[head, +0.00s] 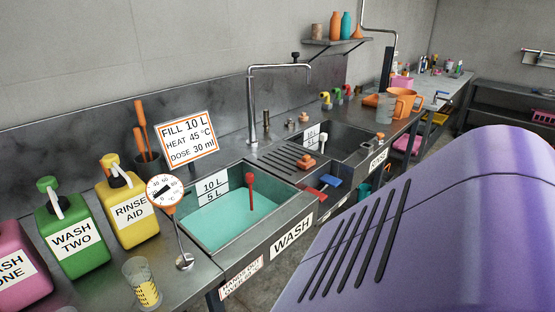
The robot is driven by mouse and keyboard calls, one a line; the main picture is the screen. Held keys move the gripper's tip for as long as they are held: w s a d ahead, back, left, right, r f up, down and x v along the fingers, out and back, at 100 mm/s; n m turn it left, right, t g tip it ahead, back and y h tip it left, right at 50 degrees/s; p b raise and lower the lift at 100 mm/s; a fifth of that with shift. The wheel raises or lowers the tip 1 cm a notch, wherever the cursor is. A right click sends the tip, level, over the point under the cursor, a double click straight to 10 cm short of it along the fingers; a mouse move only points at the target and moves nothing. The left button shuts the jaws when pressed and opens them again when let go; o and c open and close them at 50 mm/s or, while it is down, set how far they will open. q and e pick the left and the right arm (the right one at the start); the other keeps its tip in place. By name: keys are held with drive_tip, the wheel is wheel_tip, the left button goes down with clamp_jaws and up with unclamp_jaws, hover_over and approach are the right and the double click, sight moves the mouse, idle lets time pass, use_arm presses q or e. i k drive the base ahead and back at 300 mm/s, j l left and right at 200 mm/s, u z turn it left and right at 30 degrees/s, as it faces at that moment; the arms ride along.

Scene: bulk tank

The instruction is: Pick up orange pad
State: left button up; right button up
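A small orange piece (306,162) lies on the ribbed ledge between the two basins, beside the wash basin. It looks like a pad or scrubber, but its shape is too small to make out. I cannot tell for certain which of the two is the orange pad. Neither of my grippers is in view.
The wash basin (252,238) holds teal liquid and a red-handled tool. Bottles (75,235), a dial thermometer (165,190) and a measuring glass (141,283) stand at left. A tall tap (252,100) rises behind. A large purple rounded body (450,220) fills the right foreground.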

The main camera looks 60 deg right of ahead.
sight(306, 162)
drive_tip(key=z, duration=2.25)
